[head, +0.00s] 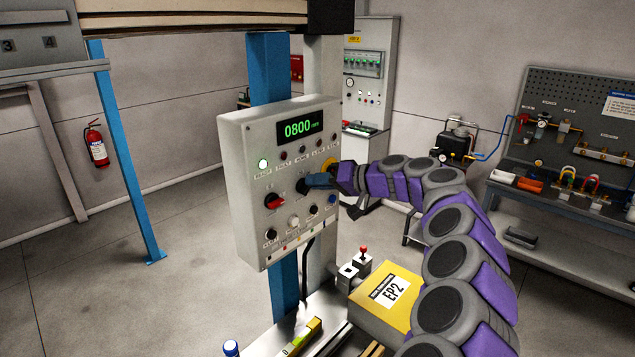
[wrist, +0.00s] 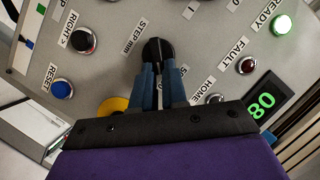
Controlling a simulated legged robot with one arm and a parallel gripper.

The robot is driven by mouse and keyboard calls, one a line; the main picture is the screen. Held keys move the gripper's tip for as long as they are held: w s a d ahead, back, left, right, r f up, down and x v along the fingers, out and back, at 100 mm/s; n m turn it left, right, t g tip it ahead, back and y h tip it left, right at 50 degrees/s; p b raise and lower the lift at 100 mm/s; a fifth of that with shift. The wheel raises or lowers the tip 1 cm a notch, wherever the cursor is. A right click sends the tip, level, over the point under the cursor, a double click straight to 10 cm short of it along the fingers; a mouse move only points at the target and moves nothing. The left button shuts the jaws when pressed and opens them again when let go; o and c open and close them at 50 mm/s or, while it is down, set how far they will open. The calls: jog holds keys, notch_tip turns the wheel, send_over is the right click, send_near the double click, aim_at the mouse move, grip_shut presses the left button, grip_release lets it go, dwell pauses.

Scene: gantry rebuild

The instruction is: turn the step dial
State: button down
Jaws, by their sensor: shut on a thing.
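The step dial (wrist: 157,50) is a black round knob on the grey control panel, beside the label "STEP mm" in the wrist view. My gripper (wrist: 158,72) has its two blue fingers shut on the dial, one on each side. In the head view my gripper (head: 309,181) reaches the panel from the right and hides most of the dial. The control panel (head: 240,150) has a display (head: 299,127) reading 0800 in green. A green lamp (head: 263,164) is lit at the panel's upper left.
A red selector knob (head: 275,201) and several buttons surround the dial. A yellow emergency-stop surround (wrist: 113,106) lies close to my fingers in the wrist view. A yellow EP2 box (head: 388,293) stands below my arm. A blue post (head: 270,70) is behind the panel.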

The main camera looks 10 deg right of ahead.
jog(key=c, duration=1.2)
grip_release()
jog(key=shift+w+d, duration=0.15)
jog(key=shift+o, duration=0.2)
jog(key=shift+d, duration=0.1)
jog(key=b+v, duration=0.1)
jog(key=v, duration=1.6)
jog(key=shift+d, duration=0.25)
jog(key=shift+f, duration=0.1)
